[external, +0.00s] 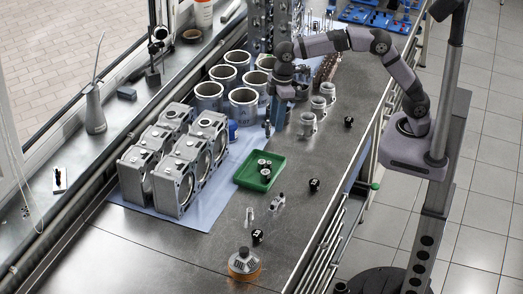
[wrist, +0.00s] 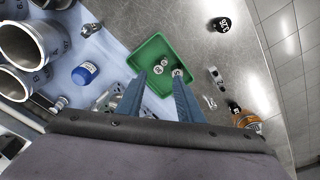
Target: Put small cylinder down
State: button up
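The green tray (external: 245,181) lies on the bench and also shows in the wrist view (wrist: 146,54). Two small metal cylinders with pale tops are in it, one (wrist: 161,67) left of the other (wrist: 178,72) in the wrist view. In the external view they sit near the tray's middle (external: 264,163). My gripper (wrist: 160,76) has its two blue fingers apart, and I see nothing held between them. In the external view my gripper (external: 279,118) hangs above the bench, beyond the tray. Which cylinder the task means, I cannot tell.
Large grey cylinder liners (external: 243,105) and engine housings (external: 180,165) stand on the blue mat left of the tray. A blue cap (wrist: 85,73) lies there too. Black round parts (external: 314,185) and an orange-based piston (external: 244,263) are on the bench. Bare bench lies right of the tray.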

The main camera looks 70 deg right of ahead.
jog(key=s+d+f+m, duration=0.2)
jog(key=s+d+f, duration=0.15)
jog(key=d, duration=0.45)
jog(key=s+d+f+m, duration=0.2)
jog(key=s+d+m, duration=0.15)
jog(key=d, duration=0.45)
jog(key=s+d+f+m, duration=0.1)
jog(key=s+d+f, duration=0.1)
jog(key=s, duration=0.2)
jog(key=s+d+f+m, duration=0.1)
jog(key=s+d+f, duration=0.1)
jog(key=s, duration=0.3)
jog(key=s+d+f+m+g+h, duration=0.1)
jog(key=s+d+f, duration=0.1)
jog(key=s+d, duration=0.2)
jog(key=shift+s+f, duration=0.25)
jog(key=shift+s, duration=0.1)
jog(key=shift+s+d+f, duration=0.1)
jog(key=shift+s+f, duration=0.1)
jog(key=shift+s, duration=0.15)
